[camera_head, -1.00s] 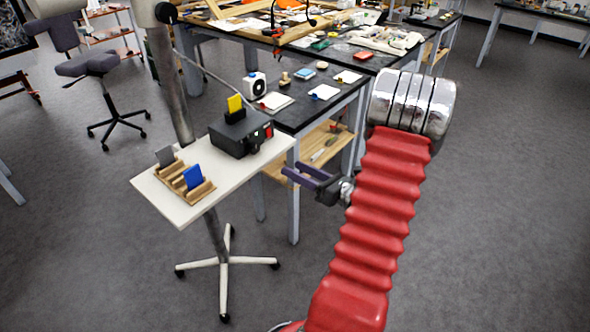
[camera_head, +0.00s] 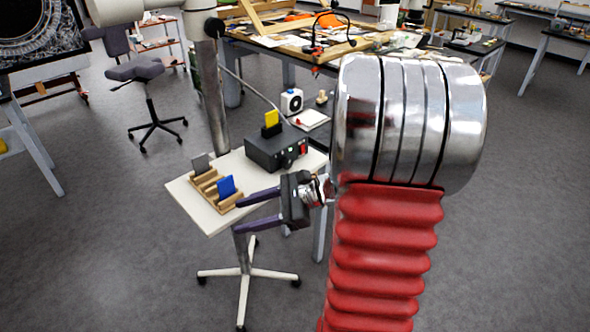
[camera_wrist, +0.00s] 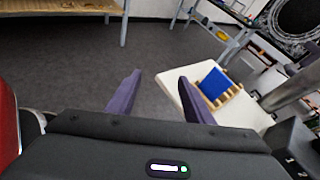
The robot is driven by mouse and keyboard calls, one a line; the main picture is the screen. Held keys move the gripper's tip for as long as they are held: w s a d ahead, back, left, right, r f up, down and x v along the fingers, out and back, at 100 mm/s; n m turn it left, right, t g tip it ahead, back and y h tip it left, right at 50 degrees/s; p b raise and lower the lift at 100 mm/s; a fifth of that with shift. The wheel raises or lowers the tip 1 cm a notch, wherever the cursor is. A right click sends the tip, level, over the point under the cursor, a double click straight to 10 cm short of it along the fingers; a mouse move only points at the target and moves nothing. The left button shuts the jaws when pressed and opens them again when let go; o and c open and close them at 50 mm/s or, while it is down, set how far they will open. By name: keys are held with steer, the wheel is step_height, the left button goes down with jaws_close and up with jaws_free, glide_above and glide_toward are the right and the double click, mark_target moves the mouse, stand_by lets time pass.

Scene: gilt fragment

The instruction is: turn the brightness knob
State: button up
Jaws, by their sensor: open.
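A black control box (camera_head: 272,150) stands at the back right of the small white-topped stand (camera_head: 196,208). In the wrist view the fingers (camera_wrist: 161,100) are spread, and part of the box (camera_wrist: 293,140) shows at the lower right.
A workbench with a white device (camera_head: 291,102) stands behind. Open floor lies left.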

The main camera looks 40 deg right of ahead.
steer(key=s+a+r+n+g+h, duration=0.2)
steer(key=s+a+n+g+h, duration=0.2)
steer(key=s+a+n+g, duration=0.55)
steer(key=s+a+r+n+t+h, duration=0.3)
steer(key=r+n+t+h, duration=0.3)
steer(key=n, duration=0.8)
steer(key=shift+a, duration=0.3)
steer(key=shift+n, duration=0.25)
